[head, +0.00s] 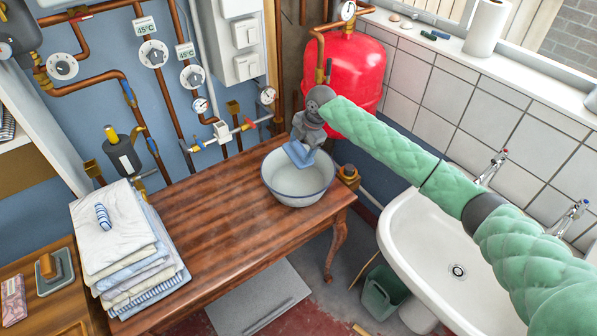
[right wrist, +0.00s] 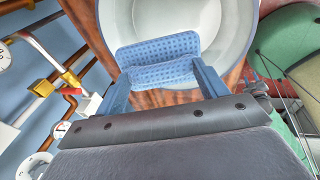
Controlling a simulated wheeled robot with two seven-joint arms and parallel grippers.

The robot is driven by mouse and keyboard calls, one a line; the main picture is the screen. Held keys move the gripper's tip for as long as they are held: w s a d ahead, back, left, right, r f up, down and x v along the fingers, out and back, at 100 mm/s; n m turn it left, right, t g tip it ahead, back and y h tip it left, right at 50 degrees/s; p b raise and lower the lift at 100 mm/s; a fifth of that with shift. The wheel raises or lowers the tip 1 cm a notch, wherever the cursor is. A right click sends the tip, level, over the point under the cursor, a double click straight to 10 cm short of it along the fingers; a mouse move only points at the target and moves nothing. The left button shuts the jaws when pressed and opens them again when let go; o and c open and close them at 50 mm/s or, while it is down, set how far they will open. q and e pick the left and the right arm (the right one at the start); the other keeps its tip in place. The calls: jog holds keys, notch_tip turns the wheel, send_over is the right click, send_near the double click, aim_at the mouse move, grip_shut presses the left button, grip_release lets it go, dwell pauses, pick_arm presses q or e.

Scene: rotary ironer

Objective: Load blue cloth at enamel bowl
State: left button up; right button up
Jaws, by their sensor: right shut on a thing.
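The white enamel bowl (head: 298,186) with a dark blue rim stands at the right end of the wooden table. It also shows in the right wrist view (right wrist: 236,30). The folded blue cloth (head: 297,153) is over the bowl's far side in the head view; in the right wrist view the cloth (right wrist: 158,52) has a dotted pattern and lies between the two fingers. My right gripper (right wrist: 158,82) is shut on the cloth, above the bowl. I cannot tell whether the cloth touches the bowl. My left gripper is not in view.
A stack of folded linens (head: 125,250) lies on the left part of the wooden table (head: 220,210). The table between stack and bowl is clear. A white sink (head: 430,245) is at the right, a red tank (head: 352,70) behind the bowl. Copper pipes and valves line the blue wall.

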aim_at(298, 147)
jog(key=shift+r+p, duration=1.45)
jog(key=shift+r, duration=0.6)
